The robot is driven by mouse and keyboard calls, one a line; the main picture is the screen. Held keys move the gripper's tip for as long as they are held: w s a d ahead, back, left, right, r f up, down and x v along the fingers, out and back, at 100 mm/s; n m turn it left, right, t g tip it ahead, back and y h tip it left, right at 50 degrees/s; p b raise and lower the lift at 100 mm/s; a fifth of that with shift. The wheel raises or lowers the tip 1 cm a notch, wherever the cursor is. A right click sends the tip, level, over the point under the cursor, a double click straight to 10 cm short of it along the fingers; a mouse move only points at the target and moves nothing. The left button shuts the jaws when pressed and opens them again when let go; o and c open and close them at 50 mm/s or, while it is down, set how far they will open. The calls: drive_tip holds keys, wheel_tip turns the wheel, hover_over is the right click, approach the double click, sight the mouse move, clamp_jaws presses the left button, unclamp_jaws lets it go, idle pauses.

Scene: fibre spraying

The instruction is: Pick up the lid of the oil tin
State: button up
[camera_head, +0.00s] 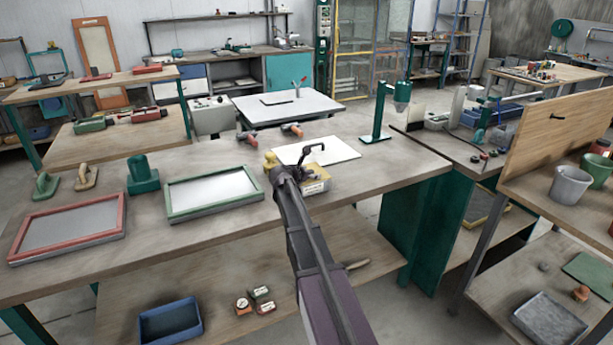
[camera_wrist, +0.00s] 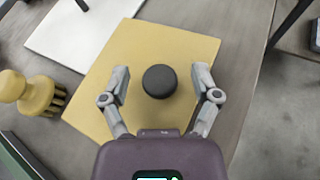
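The oil tin (camera_wrist: 187,45) has a flat yellow top in the wrist view. Its round black lid (camera_wrist: 159,81) sits near the middle of that top. My gripper (camera_wrist: 161,74) is open, with one grey finger on each side of the lid and a visible gap on both sides. Nothing is held. In the head view the tin (camera_head: 317,187) stands on the workbench near its front edge, partly hidden behind my arm. The lid cannot be made out clearly there.
A yellow knobbed object (camera_wrist: 40,93) stands left of the tin, and a white board (camera_wrist: 75,35) lies behind it. On the workbench (camera_head: 220,150) are a green-framed screen (camera_head: 213,190), a red-framed screen (camera_head: 70,228) and a green stand (camera_head: 377,125).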

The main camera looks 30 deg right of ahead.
clamp_jaws()
drive_tip(key=shift+r, duration=0.2)
wheel_tip(320, 180, up, 3)
drive_tip(key=p, duration=0.3)
drive_tip(key=shift+f, duration=0.1)
drive_tip(key=s+a+r+p, duration=0.1)
drive_tip(key=s+a, duration=0.1)
drive_tip(key=s, duration=0.5)
drive_tip(key=s+a+p, duration=0.1)
drive_tip(key=s+a, duration=0.2)
drive_tip(key=s, duration=0.5)
drive_tip(key=shift+r, duration=0.4)
drive_tip(key=shift+s+a, duration=0.1)
